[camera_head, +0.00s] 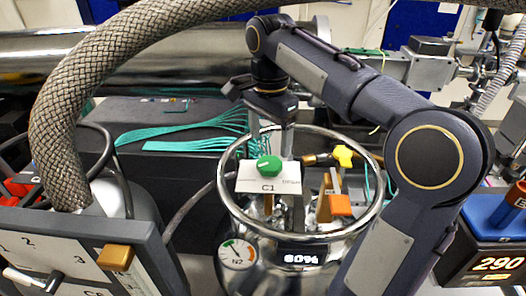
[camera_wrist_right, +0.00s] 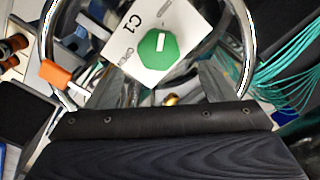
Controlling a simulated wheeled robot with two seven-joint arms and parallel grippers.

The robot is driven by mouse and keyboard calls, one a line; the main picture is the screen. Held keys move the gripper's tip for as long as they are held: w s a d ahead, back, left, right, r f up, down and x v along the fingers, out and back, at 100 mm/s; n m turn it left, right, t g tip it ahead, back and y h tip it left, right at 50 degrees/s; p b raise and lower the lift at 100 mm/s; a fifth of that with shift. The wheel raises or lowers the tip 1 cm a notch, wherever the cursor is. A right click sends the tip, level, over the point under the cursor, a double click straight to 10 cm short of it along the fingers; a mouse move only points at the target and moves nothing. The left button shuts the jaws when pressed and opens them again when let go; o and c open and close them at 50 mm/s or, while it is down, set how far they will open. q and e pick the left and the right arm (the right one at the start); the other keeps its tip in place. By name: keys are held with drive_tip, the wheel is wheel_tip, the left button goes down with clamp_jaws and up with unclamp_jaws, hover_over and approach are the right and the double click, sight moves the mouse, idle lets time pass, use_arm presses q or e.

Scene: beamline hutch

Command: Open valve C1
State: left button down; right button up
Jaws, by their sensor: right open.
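Valve C1 is a round green knob (camera_head: 269,167) with a white pointer mark, on a white plate (camera_head: 262,187) labelled C1. Small print, hard to read, sits near the plate's right edge. The plate stands inside the metal ring atop a shiny steel vessel (camera_head: 232,215). In the right wrist view the green knob (camera_wrist_right: 158,48) lies just beyond the fingers, with the plate (camera_wrist_right: 127,40) around it. My right gripper (camera_head: 271,138) points down just behind and above the knob, open and empty. Contact with the knob is not visible. My left gripper is out of view.
A yellow knob (camera_head: 343,155) and an orange block (camera_head: 340,205) stand inside the ring, right of the plate. A gauge (camera_head: 237,254) and a display sit on the vessel. A thick braided hose (camera_head: 85,95) arches at left above a switch panel (camera_head: 70,250).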

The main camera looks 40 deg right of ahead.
sight(270, 162)
wheel_tip(270, 162, down, 6)
drive_tip(key=shift+s+f, duration=0.15)
drive_tip(key=shift+c, duration=0.2)
drive_tip(key=c, duration=0.9)
